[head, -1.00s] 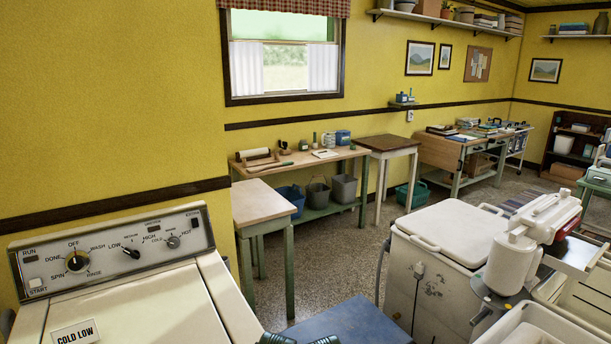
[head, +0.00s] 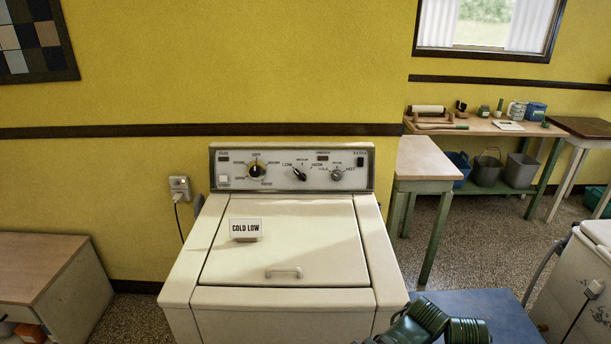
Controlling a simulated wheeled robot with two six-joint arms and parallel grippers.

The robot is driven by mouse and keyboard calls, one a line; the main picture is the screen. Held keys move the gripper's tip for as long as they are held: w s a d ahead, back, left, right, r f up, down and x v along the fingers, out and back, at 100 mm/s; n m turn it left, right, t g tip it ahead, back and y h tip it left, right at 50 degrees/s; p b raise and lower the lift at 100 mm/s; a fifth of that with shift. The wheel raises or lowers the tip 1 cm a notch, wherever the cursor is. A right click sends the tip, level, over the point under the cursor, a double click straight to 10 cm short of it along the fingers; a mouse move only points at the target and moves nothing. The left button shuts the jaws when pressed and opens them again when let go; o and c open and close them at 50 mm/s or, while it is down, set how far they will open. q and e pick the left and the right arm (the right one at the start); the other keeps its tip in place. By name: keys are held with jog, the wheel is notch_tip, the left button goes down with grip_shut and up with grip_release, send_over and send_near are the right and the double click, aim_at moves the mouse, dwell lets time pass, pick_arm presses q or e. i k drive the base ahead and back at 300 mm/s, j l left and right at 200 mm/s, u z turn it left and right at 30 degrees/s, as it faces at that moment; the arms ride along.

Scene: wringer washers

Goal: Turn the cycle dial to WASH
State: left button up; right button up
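Neither gripper shows in the head view. Dark green links, apparently of my own arm, show at the bottom edge, right of the washer's front and well away from the dial.
Two more knobs, one dark (head: 300,173) and one grey (head: 337,174), sit right of the dial. A COLD LOW sign (head: 245,229) stands on the lid. A wooden side table (head: 428,160) stands right of the washer, and a low cabinet (head: 45,275) stands left with floor between.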

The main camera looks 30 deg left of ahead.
aim_at(257, 169)
jog(key=u, duration=1.45)
jog(key=j+z, duration=0.2)
jog(key=j, duration=0.45)
jog(key=j+z, duration=0.15)
jog(key=j, duration=0.45)
jog(key=k+j+z, duration=0.2)
jog(key=j, duration=0.4)
jog(key=j+z, duration=0.2)
jog(key=j, duration=0.45)
jog(key=i+j+z, duration=0.25)
jog(key=j, duration=0.25)
jog(key=j+z, duration=0.2)
jog(key=j, duration=0.3)
jog(key=j+z, duration=0.25)
jog(key=j, duration=0.3)
jog(key=i+j+z, duration=0.2)
jog(key=i+j, duration=0.2)
jog(key=j, duration=0.2)
jog(key=i+j+z, duration=0.15)
jog(key=j, duration=0.2)
jog(key=i+j+z, duration=0.1)
jog(key=j, duration=0.25)
jog(key=i+l, duration=0.05)
